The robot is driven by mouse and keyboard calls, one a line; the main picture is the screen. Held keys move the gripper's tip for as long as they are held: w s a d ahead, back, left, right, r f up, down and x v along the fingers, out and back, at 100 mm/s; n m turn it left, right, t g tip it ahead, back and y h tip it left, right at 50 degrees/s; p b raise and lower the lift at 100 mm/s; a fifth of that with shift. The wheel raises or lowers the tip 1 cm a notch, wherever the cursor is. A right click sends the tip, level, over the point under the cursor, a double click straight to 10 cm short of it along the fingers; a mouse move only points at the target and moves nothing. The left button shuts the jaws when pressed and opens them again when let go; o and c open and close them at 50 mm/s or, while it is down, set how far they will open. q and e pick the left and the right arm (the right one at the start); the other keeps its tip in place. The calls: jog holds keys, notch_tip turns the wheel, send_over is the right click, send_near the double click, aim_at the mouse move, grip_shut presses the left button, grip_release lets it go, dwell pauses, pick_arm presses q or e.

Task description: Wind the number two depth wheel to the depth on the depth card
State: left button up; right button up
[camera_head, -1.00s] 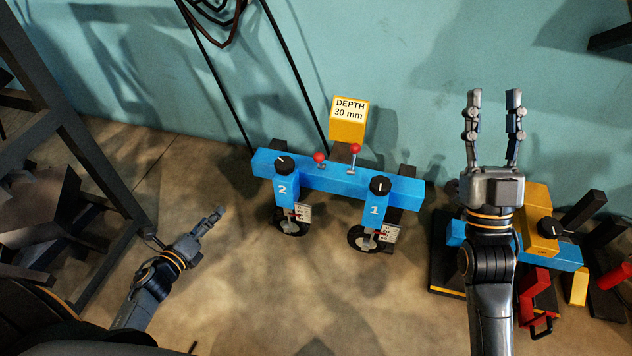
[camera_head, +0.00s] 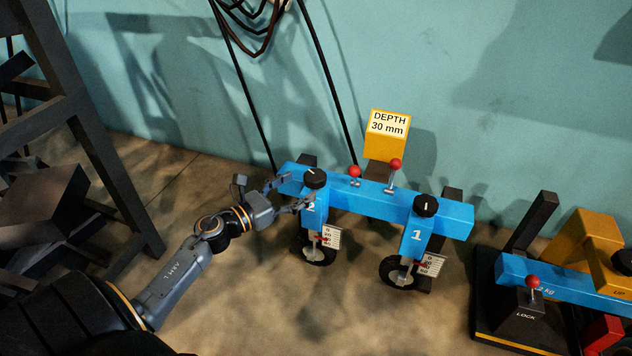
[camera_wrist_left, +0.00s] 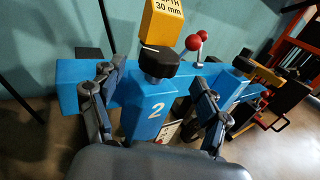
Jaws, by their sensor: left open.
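The depth card (camera_head: 388,124) reads "DEPTH 30 mm" on a yellow block behind the blue beam (camera_head: 372,200). The number two depth wheel is a black knob (camera_head: 315,179) with a white pointer line, on top of the blue post (camera_wrist_left: 148,112) marked 2. Below it are a tyre (camera_head: 313,249) and a small scale (camera_head: 331,237) with a red pointer; its exact reading is too small to tell. My left gripper (camera_head: 295,192) is open beside the post. In the left wrist view its fingers spread left and right of the post, with the knob (camera_wrist_left: 158,63) between and beyond them.
The number one knob (camera_head: 426,205) stands on the right post. Two red-topped levers (camera_head: 355,172) (camera_head: 395,165) rise from the beam between the knobs. A blue and yellow device with a LOCK lever (camera_head: 533,283) is at the right. A dark frame (camera_head: 90,130) stands at the left.

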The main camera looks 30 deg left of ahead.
aim_at(306, 182)
pick_arm(q)
jog(key=b+x, duration=0.1)
jog(key=x, duration=0.5)
jog(key=shift+w, duration=0.1)
jog(key=shift+c, duration=0.5)
jog(key=c, duration=1.1)
